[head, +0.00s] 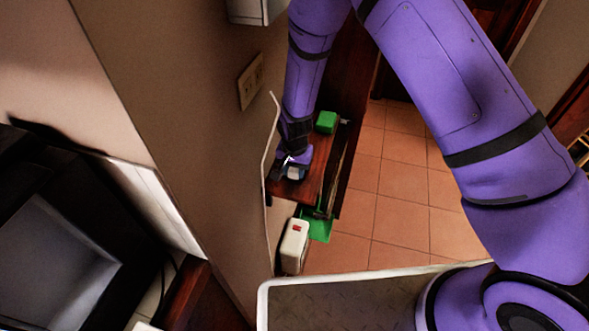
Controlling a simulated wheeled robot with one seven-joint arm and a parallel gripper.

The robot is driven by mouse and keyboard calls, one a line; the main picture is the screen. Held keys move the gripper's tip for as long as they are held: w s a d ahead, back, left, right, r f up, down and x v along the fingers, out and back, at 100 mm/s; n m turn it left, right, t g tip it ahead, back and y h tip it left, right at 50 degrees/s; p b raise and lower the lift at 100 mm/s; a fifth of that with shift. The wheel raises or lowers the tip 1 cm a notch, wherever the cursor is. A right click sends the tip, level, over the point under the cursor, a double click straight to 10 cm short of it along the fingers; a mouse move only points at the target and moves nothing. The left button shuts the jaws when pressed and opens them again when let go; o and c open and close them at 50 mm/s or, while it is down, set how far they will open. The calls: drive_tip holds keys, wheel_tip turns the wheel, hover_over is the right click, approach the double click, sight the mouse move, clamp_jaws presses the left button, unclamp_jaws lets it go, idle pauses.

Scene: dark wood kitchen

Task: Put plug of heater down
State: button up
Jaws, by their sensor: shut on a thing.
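My gripper (290,173) is low beside the wall, over the near left part of a small dark wood bench (310,186). It is shut on a small pale piece (296,172), which I take to be the heater's plug; the fingers and wrist hide much of it. I cannot tell whether the plug touches the bench top. The heater (292,247) is a white upright box with a red switch on top, on the floor in front of the bench. A thin white cord (266,150) runs along the wall edge down toward the heater.
A green block (326,122) sits at the bench's far end. A green dustpan-like thing (320,228) is by its near end. A wall socket (251,81) is above left. Open tiled floor (390,185) lies to the right.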

drive_tip(key=shift+f, duration=0.6)
drive_tip(key=o, duration=1)
drive_tip(key=shift+r, duration=0.1)
wheel_tip(320, 180, up, 13)
drive_tip(key=shift+r, duration=0.1)
